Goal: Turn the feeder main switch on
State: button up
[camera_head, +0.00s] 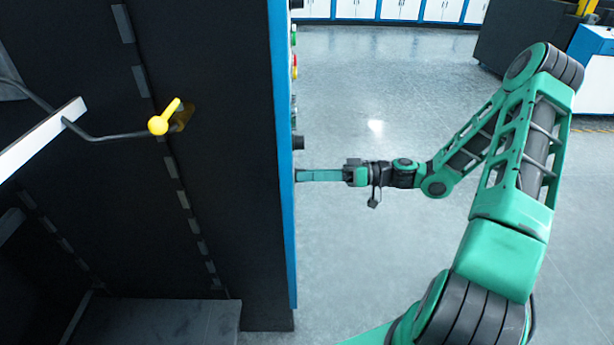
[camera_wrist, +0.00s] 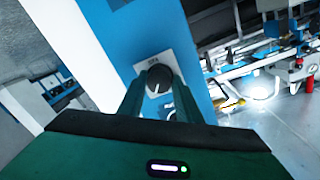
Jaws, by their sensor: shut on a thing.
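The feeder main switch (camera_wrist: 159,82) is a dark round knob with a white pointer mark. It sits on a pale plate (camera_wrist: 179,61) on a blue panel in the wrist view. My gripper (camera_wrist: 160,92) has its two fingers on either side of the knob and is shut on it. In the head view my gripper (camera_head: 299,175) reaches left to the blue edge of the dark cabinet. There the knob is hidden, as the panel is seen edge-on. The lettering on the plate is too small to read.
The dark cabinet (camera_head: 230,150) fills the left of the head view, with a yellow-knobbed lever (camera_head: 158,125) on its side. Several buttons (camera_head: 294,65) stick out along its blue edge above my gripper. Open grey floor (camera_head: 400,90) lies to the right.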

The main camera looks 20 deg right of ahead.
jog(key=shift+w+d+m+g, duration=0.15)
jog(key=shift+m+g, duration=0.1)
jog(key=shift+m, duration=2.05)
jog(key=shift+w+a+m+g, duration=0.15)
jog(key=shift+m+g, duration=0.1)
jog(key=shift+m, duration=2.05)
jog(key=shift+d+f, duration=0.1)
jog(key=o, duration=1)
jog(key=shift+s, duration=0.1)
jog(key=v, duration=1)
jog(key=shift+d, duration=0.35)
jog(key=shift+a, duration=0.1)
